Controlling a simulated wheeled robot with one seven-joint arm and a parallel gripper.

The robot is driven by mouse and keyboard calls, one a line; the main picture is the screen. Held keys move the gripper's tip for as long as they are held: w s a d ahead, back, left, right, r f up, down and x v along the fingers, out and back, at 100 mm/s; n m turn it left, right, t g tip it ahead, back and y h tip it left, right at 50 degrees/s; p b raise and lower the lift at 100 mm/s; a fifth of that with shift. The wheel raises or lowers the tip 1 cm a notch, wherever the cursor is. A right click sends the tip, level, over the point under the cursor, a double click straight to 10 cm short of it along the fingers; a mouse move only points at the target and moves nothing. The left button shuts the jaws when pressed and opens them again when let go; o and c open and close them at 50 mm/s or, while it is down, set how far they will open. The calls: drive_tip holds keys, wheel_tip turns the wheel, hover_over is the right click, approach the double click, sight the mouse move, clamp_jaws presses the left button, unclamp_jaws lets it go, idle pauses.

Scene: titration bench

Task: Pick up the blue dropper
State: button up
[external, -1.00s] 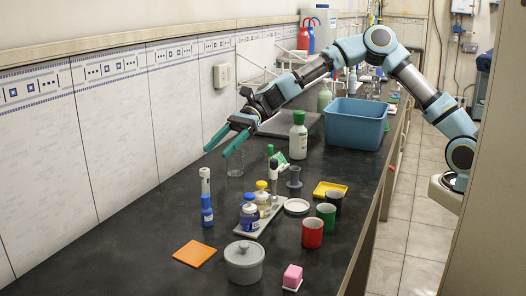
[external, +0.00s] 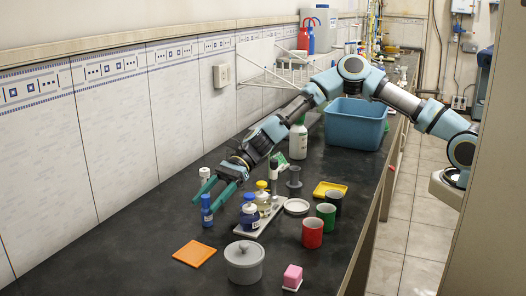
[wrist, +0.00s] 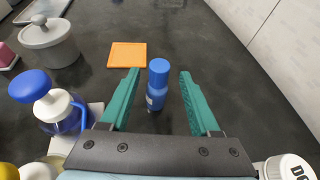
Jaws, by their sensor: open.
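A slim blue bottle (external: 207,216), which I take for the blue dropper, stands upright on the dark bench. In the wrist view the blue dropper (wrist: 157,92) stands between my two green fingers, with a gap on either side. My gripper (external: 204,204) is open and tilted down, its fingertips low around the bottle's upper part. The wrist view shows the open gripper (wrist: 160,72) with no finger clearly touching the bottle. The bottle's base is partly hidden in that view.
A blue-capped flask (wrist: 62,110) stands close left of my gripper in the wrist view. A white-capped bottle (wrist: 288,168) is close on the right. An orange mat (external: 194,253) and a grey lidded pot (external: 244,263) lie nearer the camera. A blue bin (external: 354,124) is further back.

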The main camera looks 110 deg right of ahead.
sight(205, 205)
drive_tip(key=shift+p+x, duration=0.6)
drive_tip(key=shift+x, duration=1.75)
drive_tip(key=shift+a+r, duration=0.1)
drive_tip(key=shift+a, duration=0.05)
drive_tip(key=shift+s, duration=0.1)
clamp_jaws()
